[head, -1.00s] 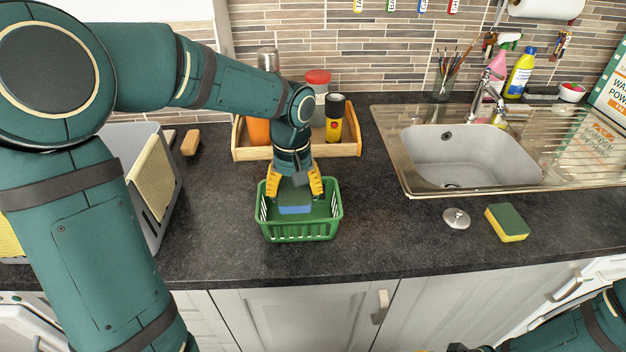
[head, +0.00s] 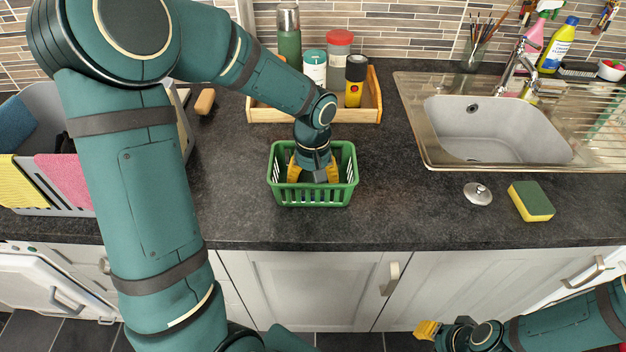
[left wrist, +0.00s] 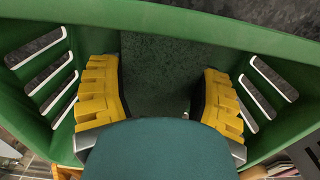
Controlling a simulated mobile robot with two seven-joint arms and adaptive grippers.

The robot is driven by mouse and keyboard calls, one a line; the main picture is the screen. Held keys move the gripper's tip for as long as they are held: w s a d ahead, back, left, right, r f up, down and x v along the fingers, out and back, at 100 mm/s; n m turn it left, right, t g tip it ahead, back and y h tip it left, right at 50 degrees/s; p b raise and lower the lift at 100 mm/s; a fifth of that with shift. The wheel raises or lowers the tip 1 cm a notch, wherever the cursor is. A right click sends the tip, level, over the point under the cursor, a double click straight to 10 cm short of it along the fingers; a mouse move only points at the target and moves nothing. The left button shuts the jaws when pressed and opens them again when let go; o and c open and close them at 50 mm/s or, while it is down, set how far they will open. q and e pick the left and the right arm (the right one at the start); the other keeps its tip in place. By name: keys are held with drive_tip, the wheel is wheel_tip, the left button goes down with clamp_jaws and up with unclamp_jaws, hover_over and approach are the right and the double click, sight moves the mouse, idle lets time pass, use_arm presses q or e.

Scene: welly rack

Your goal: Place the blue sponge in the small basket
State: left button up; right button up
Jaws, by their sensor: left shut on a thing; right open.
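The small green basket (head: 312,197) stands on the dark counter, left of the sink. My left gripper (head: 314,175) points down inside it, its yellow fingers below the rim. It is shut on the blue sponge, whose dark scouring top (left wrist: 158,75) shows between the fingers in the left wrist view. The basket's front wall and the gripper hide the blue part in the head view. I cannot tell whether the sponge touches the basket floor. My right gripper (head: 428,329) is open and empty, low in front of the cabinets.
A wooden tray (head: 280,114) with bottles and jars stands behind the basket. The sink (head: 500,130) is to the right, with a metal plug (head: 478,193) and a yellow-green sponge (head: 531,201) in front.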

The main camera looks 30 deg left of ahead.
use_arm(q)
drive_tip(key=shift+f, duration=0.15)
drive_tip(key=o, duration=0.7)
drive_tip(key=shift+r, duration=0.3)
wheel_tip(320, 180, up, 12)
drive_tip(key=p, duration=0.3)
drive_tip(key=shift+f, duration=0.1)
